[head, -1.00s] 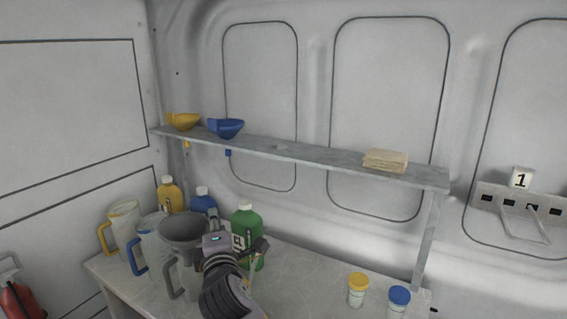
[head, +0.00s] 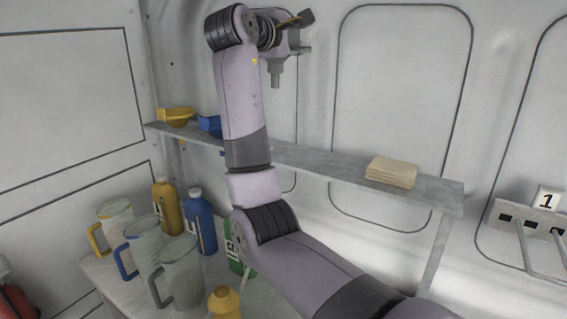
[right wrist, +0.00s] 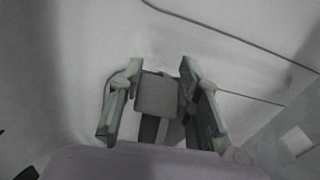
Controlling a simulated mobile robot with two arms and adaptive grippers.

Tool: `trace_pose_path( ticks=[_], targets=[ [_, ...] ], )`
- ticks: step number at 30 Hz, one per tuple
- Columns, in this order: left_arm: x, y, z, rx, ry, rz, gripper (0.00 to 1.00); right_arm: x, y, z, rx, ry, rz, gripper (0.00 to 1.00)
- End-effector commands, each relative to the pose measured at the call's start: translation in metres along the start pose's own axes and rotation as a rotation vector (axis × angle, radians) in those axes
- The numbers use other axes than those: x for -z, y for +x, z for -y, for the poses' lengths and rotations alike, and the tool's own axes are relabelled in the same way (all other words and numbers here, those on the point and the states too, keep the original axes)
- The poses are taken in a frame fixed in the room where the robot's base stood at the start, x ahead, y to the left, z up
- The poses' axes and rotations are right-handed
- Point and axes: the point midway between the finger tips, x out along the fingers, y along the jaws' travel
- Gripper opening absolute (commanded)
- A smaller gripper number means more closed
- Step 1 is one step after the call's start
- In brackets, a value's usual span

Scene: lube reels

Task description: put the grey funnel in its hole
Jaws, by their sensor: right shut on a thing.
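My right gripper (head: 291,42) is raised high at the top of the head view, above the shelf (head: 330,170). In the right wrist view its two fingers are closed on a grey block-like part, which I take to be the grey funnel (right wrist: 157,95). A yellow funnel (head: 176,116) and a partly hidden blue funnel (head: 209,124) sit at the shelf's left end. The grey funnel's hole is not visible; my arm covers part of the shelf. My left gripper is not in view.
Yellow-, blue- and grey-handled jugs (head: 180,270) stand on the bench, beside yellow (head: 165,207) and blue bottles (head: 200,222). A green bottle (head: 235,252) is mostly behind my arm. A yellow object (head: 224,302) is in front. Folded cloths (head: 391,172) lie on the shelf's right part.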

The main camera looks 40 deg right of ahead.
Motion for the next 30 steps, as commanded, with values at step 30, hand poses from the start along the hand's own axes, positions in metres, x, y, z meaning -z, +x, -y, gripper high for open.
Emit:
trace_pose_path(
  ticks=[30],
  targets=[
    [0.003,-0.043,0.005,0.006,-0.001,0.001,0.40,0.010,0.009,0.166,0.002,-0.004,0.002,0.00]
  ],
)
